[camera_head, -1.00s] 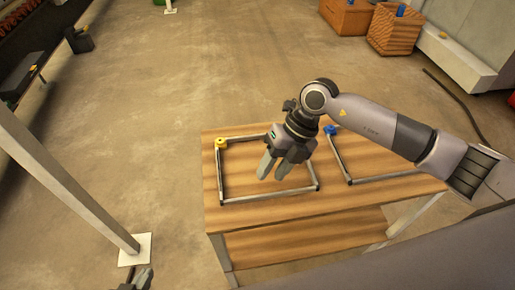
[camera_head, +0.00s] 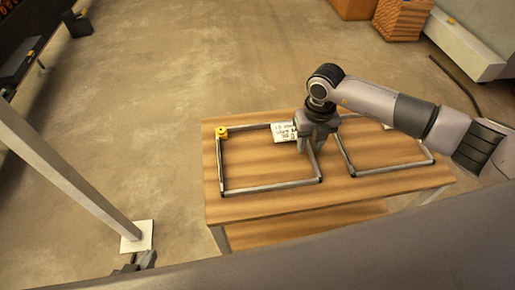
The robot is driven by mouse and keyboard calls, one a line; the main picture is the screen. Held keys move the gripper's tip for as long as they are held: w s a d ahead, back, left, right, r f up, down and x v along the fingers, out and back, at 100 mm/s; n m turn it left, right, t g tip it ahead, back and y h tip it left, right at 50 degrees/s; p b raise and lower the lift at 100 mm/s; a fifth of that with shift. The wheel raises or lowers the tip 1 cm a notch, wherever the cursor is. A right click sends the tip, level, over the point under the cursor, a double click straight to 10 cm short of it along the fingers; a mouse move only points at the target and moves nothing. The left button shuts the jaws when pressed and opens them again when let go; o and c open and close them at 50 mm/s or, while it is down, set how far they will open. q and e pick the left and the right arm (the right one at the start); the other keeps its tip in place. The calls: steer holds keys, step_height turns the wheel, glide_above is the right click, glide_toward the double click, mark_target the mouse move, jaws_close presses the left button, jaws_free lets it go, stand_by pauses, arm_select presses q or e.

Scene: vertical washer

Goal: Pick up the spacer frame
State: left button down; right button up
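A grey rectangular spacer frame (camera_head: 270,188) with a yellow knob (camera_head: 221,132) at its far left corner lies flat on the wooden table. A second similar frame (camera_head: 392,167) lies to its right, its far left corner hidden behind my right gripper. My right gripper (camera_head: 311,149) points down at the upper part of the first frame's right bar. Its fingers look apart, one on each side of the bar; contact is not clear. Only the tip of my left gripper (camera_head: 137,264) shows at the bottom left, away from the table.
The table (camera_head: 300,211) has a lower shelf. A white card with writing (camera_head: 284,132) is at the table's far edge. A pale post (camera_head: 75,180) on a white foot stands at left. Wooden crates (camera_head: 401,18) stand at the back right.

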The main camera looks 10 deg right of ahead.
jaws_close()
